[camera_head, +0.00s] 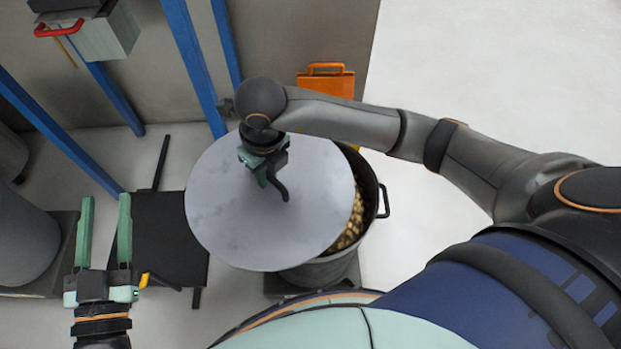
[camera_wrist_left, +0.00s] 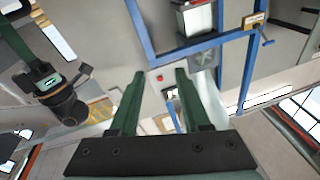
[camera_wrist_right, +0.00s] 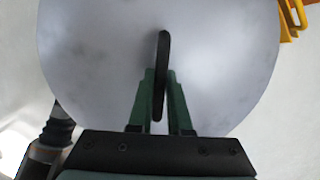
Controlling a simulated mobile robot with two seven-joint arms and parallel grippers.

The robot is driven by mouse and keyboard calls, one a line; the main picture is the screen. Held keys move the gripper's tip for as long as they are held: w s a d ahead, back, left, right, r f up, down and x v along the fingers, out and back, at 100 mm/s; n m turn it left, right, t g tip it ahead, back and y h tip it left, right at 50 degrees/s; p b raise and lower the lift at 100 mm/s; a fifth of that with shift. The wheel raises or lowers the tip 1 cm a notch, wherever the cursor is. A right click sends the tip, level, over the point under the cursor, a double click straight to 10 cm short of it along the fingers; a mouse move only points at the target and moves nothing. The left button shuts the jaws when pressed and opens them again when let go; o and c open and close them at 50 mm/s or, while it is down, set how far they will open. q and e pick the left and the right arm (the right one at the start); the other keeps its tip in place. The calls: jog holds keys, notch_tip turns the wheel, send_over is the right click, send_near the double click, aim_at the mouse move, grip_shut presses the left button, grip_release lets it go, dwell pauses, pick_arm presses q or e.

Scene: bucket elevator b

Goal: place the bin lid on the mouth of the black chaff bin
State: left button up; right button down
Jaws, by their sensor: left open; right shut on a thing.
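The bin lid (camera_head: 230,215) is a round grey metal disc with a dark handle (camera_wrist_right: 162,75). My right gripper (camera_head: 268,176) is shut on that handle; the right wrist view shows its fingers (camera_wrist_right: 160,105) on either side of it. The black chaff bin (camera_head: 372,190) stands under the lid, with a dark side handle on its right. The lid hides most of the mouth and sits off to the left; a strip of tan contents (camera_head: 352,222) shows at the right. Whether the lid touches the rim cannot be told. My left gripper (camera_head: 104,215) is open and empty at the lower left.
An orange case (camera_head: 328,84) stands behind the bin. Blue posts (camera_head: 195,65) rise at the back left. A dark flat stand (camera_head: 170,235) lies between my left gripper and the lid. A grey drum (camera_head: 22,240) is at the far left. The floor at right is clear.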

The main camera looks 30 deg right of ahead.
aim_at(289, 172)
jog(key=d, duration=0.1)
jog(key=d+f, duration=0.1)
jog(key=d, duration=0.1)
jog(key=d+f, duration=0.1)
jog(key=shift+w+d+f+b, duration=0.15)
jog(key=shift+d+b, duration=0.2)
jog(key=shift+d, duration=0.05)
jog(key=d+f, duration=0.2)
jog(key=d+f+b, duration=0.1)
jog(key=d+f, duration=0.1)
jog(key=f, duration=0.1)
jog(key=shift+w+d, duration=0.1)
jog(key=shift+w, duration=0.1)
jog(key=shift+d+f+b, duration=0.15)
jog(key=shift+b, duration=0.15)
pick_arm(q)
jog(key=s+r+m+t+h, duration=0.1)
jog(key=s+r+m+h, duration=0.2)
jog(key=r, duration=0.3)
jog(key=s+d+r+m+t+h+b, duration=0.1)
jog(key=s+r+m+t+h, duration=0.1)
jog(key=s+r+m+h, duration=0.2)
notch_tip(289, 172, up, 3)
jog(key=shift+d+r+h, duration=0.1)
jog(key=shift+d+h, duration=0.2)
jog(key=shift+h, duration=0.8)
pick_arm(e)
jog(key=f, duration=0.3)
jog(key=shift+d+f, duration=0.25)
jog(key=shift+f, duration=0.05)
